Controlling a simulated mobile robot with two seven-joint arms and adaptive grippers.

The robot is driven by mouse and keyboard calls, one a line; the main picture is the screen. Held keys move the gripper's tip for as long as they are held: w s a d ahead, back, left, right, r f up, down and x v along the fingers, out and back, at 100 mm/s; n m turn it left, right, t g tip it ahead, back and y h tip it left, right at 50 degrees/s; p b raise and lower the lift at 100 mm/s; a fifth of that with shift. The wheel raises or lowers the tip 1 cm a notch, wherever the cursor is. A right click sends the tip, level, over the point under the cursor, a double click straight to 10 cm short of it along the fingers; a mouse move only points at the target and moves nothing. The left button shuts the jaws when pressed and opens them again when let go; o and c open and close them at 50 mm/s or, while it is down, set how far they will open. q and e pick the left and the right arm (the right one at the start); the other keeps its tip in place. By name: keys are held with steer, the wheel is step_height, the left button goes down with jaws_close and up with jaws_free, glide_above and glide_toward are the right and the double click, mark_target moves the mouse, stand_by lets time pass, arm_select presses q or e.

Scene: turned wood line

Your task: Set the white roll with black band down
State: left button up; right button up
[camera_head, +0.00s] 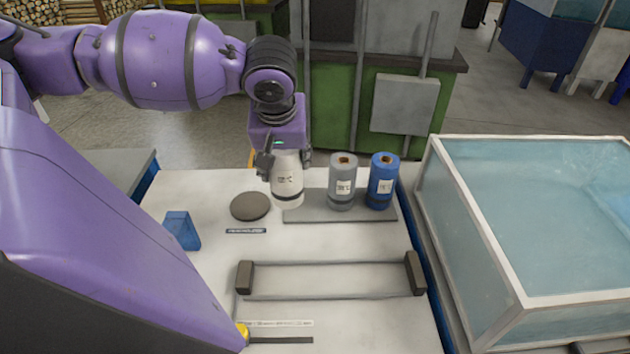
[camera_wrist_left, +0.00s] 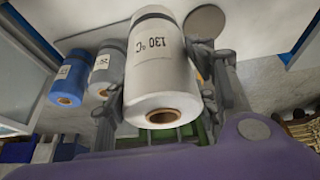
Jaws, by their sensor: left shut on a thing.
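The white roll with black band (camera_head: 287,180) is upright in my left gripper (camera_head: 284,158), at the left end of a grey plate (camera_head: 330,216). The black band shows near its lower end. I cannot tell whether its base touches the plate. In the left wrist view the white roll (camera_wrist_left: 160,75) fills the middle, marked 130 °C, with the fingers of my left gripper (camera_wrist_left: 168,88) on both sides of it. A grey roll (camera_head: 342,184) and a blue roll (camera_head: 382,184) stand on the plate to its right. My right gripper is not in view.
A dark round disc (camera_head: 250,206) and a blue block (camera_head: 182,230) lie left of the plate. A frame with dark end blocks (camera_head: 415,273) lies in front. A large clear-walled tank (camera_head: 530,225) stands at the right. White table surface is bare between plate and frame.

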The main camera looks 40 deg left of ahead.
arm_select(q)
steer(key=w+a+f+b, duration=0.2)
steer(key=w+a+f, duration=0.2)
steer(key=w+f, duration=0.5)
step_height(320, 180, down, 2)
steer(key=shift+a+f, duration=0.15)
steer(key=shift+a, duration=0.15)
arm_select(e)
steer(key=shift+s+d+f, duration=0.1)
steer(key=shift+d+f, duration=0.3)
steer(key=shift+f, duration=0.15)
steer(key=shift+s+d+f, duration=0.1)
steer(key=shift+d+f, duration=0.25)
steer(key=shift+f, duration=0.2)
arm_select(q)
steer(key=shift+f, duration=0.2)
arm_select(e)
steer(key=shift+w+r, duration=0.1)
arm_select(q)
steer(key=o, duration=1.3)
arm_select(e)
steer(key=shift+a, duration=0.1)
